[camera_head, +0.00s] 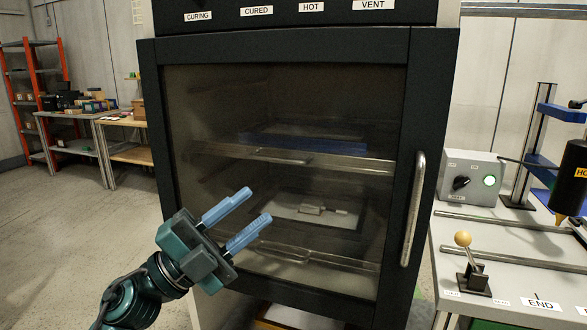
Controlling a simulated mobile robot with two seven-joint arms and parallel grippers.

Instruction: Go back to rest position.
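My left gripper (249,213) is in front of the lower left part of a dark curing cabinet's glass door. Its two blue fingers are spread apart with nothing between them. The cabinet door (427,100) looks shut, with a vertical metal handle (414,209) on its right side. Through the glass I see shelves, and a small light-coloured part (322,210) lies on a tray at the lower level. My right gripper is not in the picture.
A bench (500,255) on the right holds a grey control box (470,178) with a green light, a ball-topped lever (463,239) and a black dispenser labelled hot (571,180). Tables (95,115) and an orange rack (22,80) stand far left. Floor at left is clear.

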